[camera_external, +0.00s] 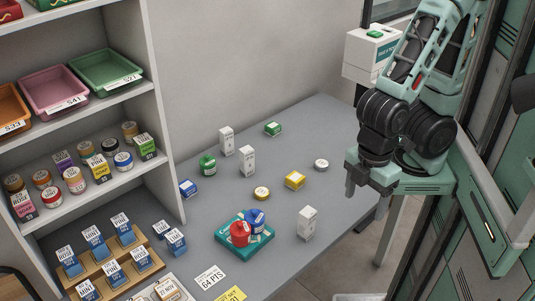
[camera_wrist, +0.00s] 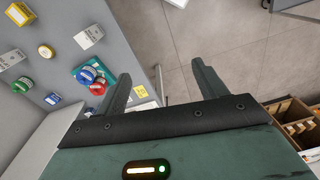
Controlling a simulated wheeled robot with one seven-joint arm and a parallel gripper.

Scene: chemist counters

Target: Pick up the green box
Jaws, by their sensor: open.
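A small green box (camera_external: 272,129) with a white label lies on the grey counter (camera_external: 330,125), towards its back. It stands apart from the other items. I cannot make it out in the wrist view. Another green box (camera_external: 145,147) stands upright on the shelf at the left. My gripper (camera_external: 368,188) is over the counter's right edge, to the right of and nearer than the green box on the counter.
A teal tray (camera_external: 262,246) holds red and blue bottles. The shelf unit (camera_external: 165,120) bounds the left; a white dispenser (camera_external: 365,55) is at the back right.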

